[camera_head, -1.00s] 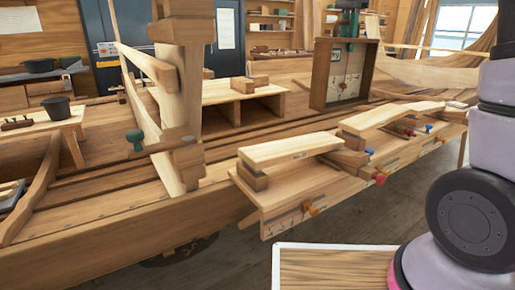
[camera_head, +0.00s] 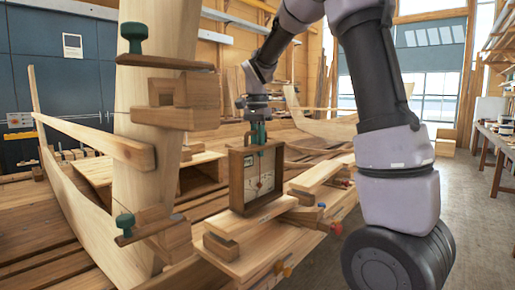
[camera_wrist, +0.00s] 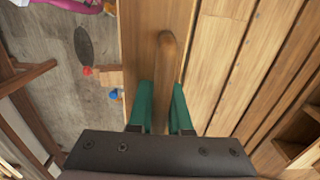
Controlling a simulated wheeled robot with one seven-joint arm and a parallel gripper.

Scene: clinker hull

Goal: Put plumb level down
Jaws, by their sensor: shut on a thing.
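The plumb level (camera_head: 236,178) is an upright, dark-edged wooden frame with a pale marked face. My gripper (camera_head: 257,133), with green fingers, is shut on its top. In the wrist view my gripper (camera_wrist: 160,108) points down, with the fingers either side of a narrow wooden bar (camera_wrist: 166,60), the level's top edge. The level's lower edge appears at the pale planks on the hull's side; I cannot tell whether it touches them. My gripper hides part of its top.
A tall wooden post (camera_head: 160,95) with green-knobbed clamps stands close on the left. Pale planks (camera_head: 262,213) with coloured-handled clamps lie in front of the level. Open floor (camera_head: 425,225) is at the right. A workbench (camera_head: 497,140) stands at the far right.

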